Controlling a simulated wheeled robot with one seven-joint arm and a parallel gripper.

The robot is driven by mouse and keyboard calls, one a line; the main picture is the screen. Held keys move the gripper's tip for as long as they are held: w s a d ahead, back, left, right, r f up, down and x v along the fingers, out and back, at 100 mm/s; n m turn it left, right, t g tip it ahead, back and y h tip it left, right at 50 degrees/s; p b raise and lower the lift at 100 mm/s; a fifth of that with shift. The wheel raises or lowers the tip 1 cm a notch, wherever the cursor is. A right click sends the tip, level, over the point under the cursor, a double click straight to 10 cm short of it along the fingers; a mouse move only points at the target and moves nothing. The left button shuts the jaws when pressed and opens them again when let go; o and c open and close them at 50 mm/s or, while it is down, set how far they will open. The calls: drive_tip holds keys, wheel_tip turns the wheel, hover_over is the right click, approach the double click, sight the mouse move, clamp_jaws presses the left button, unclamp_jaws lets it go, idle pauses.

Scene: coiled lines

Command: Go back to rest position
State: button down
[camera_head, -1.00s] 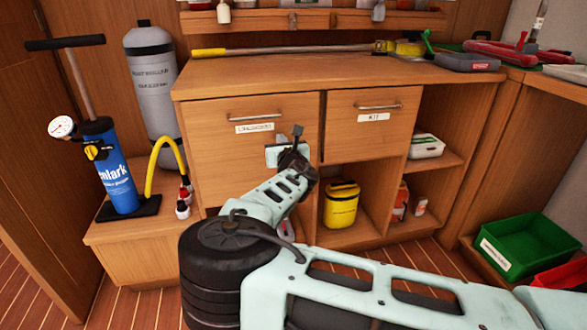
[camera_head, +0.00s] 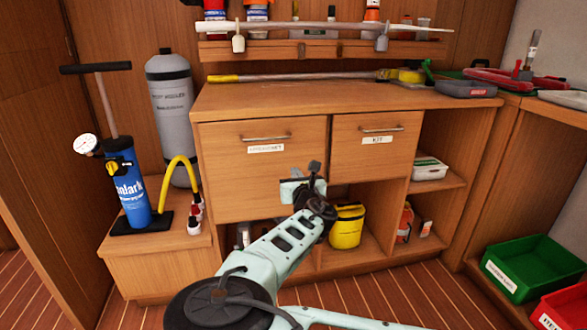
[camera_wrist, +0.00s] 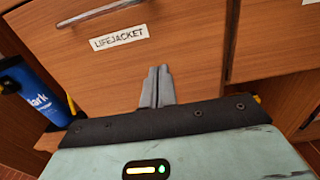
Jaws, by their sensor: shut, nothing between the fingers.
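My gripper (camera_wrist: 157,88) shows in the wrist view with its two grey fingers together and nothing between them. It points at the front of the drawer labelled LIFEJACKET (camera_wrist: 120,38), below the label. In the head view, the gripper's end (camera_head: 315,168) is in front of the cabinet, near the lower right corner of the lifejacket drawer (camera_head: 230,185). My arm reaches up toward it from the bottom of the picture. Both the lifejacket drawer and the KIT drawer (camera_head: 400,150) look shut.
A blue pump (camera_head: 131,190) and grey cylinder (camera_head: 172,110) stand left of the cabinet. A yellow container (camera_head: 346,228) sits in the lower shelf behind my arm. Green (camera_head: 535,262) and red (camera_head: 565,308) bins are at right. Wooden floor is clear in front.

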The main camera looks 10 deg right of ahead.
drive_tip(key=s+d+f+m+g+h, duration=0.5)
drive_tip(key=s+d+f+m+g, duration=0.3)
drive_tip(key=s+d+f+m, duration=0.5)
drive_tip(key=s+a+m+g+y, duration=0.3)
drive_tip(key=s+a+m+g, duration=0.3)
drive_tip(key=s+a+m, duration=0.5)
drive_tip(key=s+a+r+m+g+y, duration=0.3)
drive_tip(key=s+r+m+g, duration=0.1)
drive_tip(key=s+r, duration=1.75)
wheel_tip(320, 180, up, 24)
drive_tip(key=s+p, duration=0.2)
drive_tip(key=p, duration=2.4)
drive_tip(key=shift+a+f+p, duration=0.15)
drive_tip(key=shift+a+p, duration=0.05)
drive_tip(key=shift+p, duration=0.1)
